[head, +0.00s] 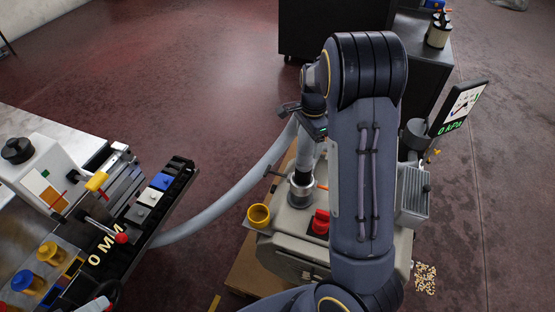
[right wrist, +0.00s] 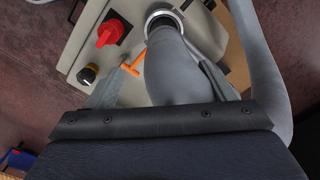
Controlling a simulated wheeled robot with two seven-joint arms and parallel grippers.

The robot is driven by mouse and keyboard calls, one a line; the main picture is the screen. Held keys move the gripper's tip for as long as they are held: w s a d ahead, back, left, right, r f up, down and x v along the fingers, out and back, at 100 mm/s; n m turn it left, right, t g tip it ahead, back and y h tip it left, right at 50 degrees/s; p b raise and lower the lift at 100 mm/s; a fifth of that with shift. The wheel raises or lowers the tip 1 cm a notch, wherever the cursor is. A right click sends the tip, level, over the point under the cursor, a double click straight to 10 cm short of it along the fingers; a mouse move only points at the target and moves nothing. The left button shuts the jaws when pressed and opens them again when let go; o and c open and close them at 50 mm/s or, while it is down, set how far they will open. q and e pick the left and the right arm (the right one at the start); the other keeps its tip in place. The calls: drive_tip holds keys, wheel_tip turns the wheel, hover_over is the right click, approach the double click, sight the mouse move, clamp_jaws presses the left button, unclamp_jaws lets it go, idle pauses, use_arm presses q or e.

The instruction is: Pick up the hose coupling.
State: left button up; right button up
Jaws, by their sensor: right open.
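The hose coupling (head: 302,190) is at the end of a thick grey hose (head: 232,200), upright on a pale machine housing (head: 290,245). In the right wrist view the coupling's grey body (right wrist: 170,70) runs up to a bright metal ring (right wrist: 163,18) on the housing. My right gripper (right wrist: 163,75) is open, with one finger on each side of the grey body and a visible gap at the left finger. I cannot tell whether the right finger touches. In the head view my right arm hides part of the housing and most of the gripper. My left gripper is not in view.
A red knob (head: 320,222), a yellow cup-like part (head: 259,215) and an orange T-handle (right wrist: 130,66) are close to the coupling. A display (head: 462,108) stands at the right.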

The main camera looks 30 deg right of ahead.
sight(306, 149)
drive_tip(key=shift+w+f, duration=0.25)
drive_tip(key=shift+w, duration=0.05)
wheel_tip(306, 149, down, 8)
drive_tip(key=shift+w+r+p, duration=0.15)
drive_tip(key=shift+r+p, duration=0.05)
drive_tip(key=shift+p, duration=0.3)
drive_tip(key=shift+d+r, duration=0.1)
clamp_jaws()
